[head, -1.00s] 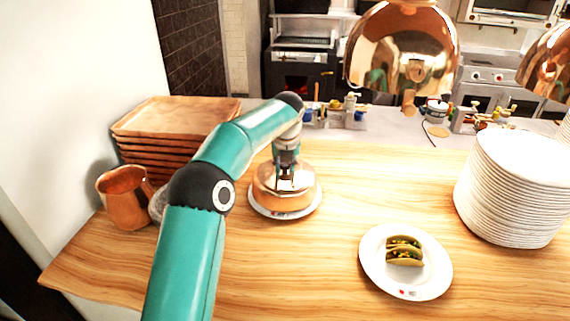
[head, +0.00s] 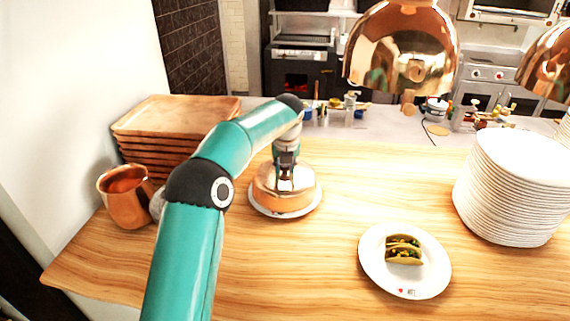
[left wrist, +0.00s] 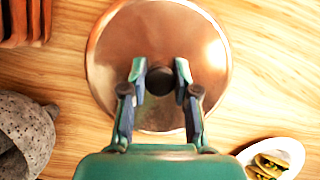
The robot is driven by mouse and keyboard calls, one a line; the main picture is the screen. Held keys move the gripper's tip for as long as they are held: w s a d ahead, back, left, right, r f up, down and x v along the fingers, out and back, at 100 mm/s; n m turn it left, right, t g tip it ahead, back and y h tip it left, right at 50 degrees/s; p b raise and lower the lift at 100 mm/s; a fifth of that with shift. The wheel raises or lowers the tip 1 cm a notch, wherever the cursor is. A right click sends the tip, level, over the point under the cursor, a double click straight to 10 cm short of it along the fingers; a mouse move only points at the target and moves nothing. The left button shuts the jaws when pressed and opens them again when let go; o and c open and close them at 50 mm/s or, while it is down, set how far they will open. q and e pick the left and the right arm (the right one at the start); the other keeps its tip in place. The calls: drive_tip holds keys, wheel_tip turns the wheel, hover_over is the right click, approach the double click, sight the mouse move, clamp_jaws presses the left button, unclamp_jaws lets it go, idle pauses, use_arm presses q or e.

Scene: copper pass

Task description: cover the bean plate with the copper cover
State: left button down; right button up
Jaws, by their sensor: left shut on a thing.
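The copper cover (head: 284,201) is a shallow dome over a white plate (head: 314,210), left of the middle of the wooden counter. Only the plate's rim shows; any beans are hidden. The cover looks level and low on the plate, but I cannot tell if it touches. My left gripper (head: 286,186) is above it, shut on its dark knob. In the left wrist view the gripper (left wrist: 160,72) has a finger on each side of the knob, with the round copper cover (left wrist: 115,55) beneath. My right gripper is not in view.
A taco plate (head: 376,270) stands at front right. A plate stack (head: 505,195) is at right, wooden trays (head: 165,120) and a copper mug (head: 125,200) at left. A grey stone bowl (left wrist: 35,125) is in the wrist view. Copper lamps (head: 400,50) hang above.

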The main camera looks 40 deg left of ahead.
use_arm(q)
drive_tip(key=shift+p, duration=0.3)
idle(0.8)
drive_tip(key=shift+c, duration=1.2)
unclamp_jaws()
drive_tip(key=shift+f, duration=0.1)
drive_tip(key=shift+r, duration=2.55)
drive_tip(key=shift+f, duration=0.1)
